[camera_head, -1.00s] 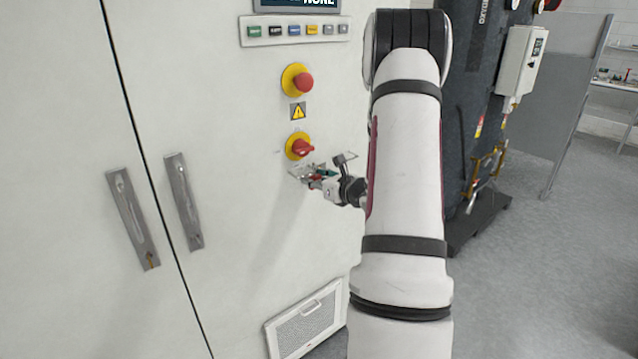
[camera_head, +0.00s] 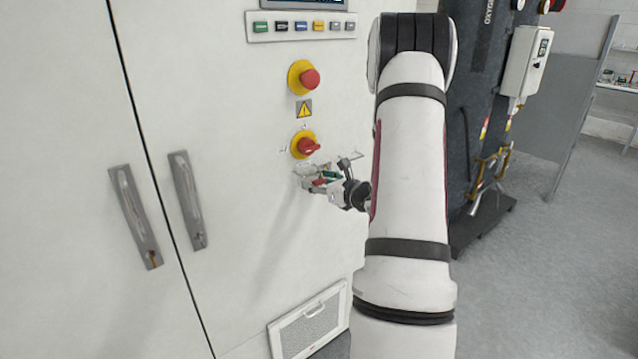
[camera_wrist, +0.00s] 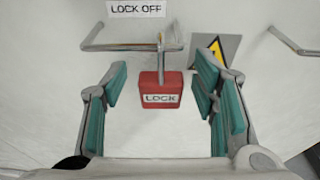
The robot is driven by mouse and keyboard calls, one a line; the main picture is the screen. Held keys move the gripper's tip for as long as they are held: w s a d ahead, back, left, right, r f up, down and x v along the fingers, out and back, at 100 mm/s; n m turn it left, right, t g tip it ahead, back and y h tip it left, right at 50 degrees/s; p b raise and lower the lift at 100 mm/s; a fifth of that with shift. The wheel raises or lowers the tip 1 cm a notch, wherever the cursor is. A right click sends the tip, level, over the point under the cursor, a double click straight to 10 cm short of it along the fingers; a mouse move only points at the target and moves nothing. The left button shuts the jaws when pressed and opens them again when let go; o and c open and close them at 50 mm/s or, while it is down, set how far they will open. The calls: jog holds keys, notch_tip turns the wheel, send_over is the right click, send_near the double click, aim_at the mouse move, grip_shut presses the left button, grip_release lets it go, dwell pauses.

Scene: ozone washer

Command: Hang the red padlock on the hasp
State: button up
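The red padlock (camera_wrist: 160,92), with a white LOCK label, is upright in the middle of the wrist view. Its grey shackle rises to the bent metal wire of the hasp (camera_wrist: 120,46) under a LOCK OFF sign; it looks hooked on, though the exact contact is unclear. My gripper (camera_wrist: 160,80) is open, its teal-padded fingers standing on both sides of the padlock with visible gaps. In the head view my gripper (camera_head: 328,181) is small beside the cabinet front, with the padlock (camera_head: 319,182) a red patch by it, partly hidden.
A red rotary knob on a yellow disc (camera_head: 305,145) sits just above the gripper, with a red button (camera_head: 309,79) higher. A second wire bracket (camera_wrist: 292,42) is at the right in the wrist view. Cabinet handles (camera_head: 187,200) are at left. Open floor lies right.

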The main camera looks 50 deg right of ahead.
jog(key=shift+s, duration=0.1)
jog(key=v, duration=1.1)
jog(key=shift+s, duration=0.35)
jog(key=shift+a+r, duration=0.1)
jog(key=shift+r, duration=0.05)
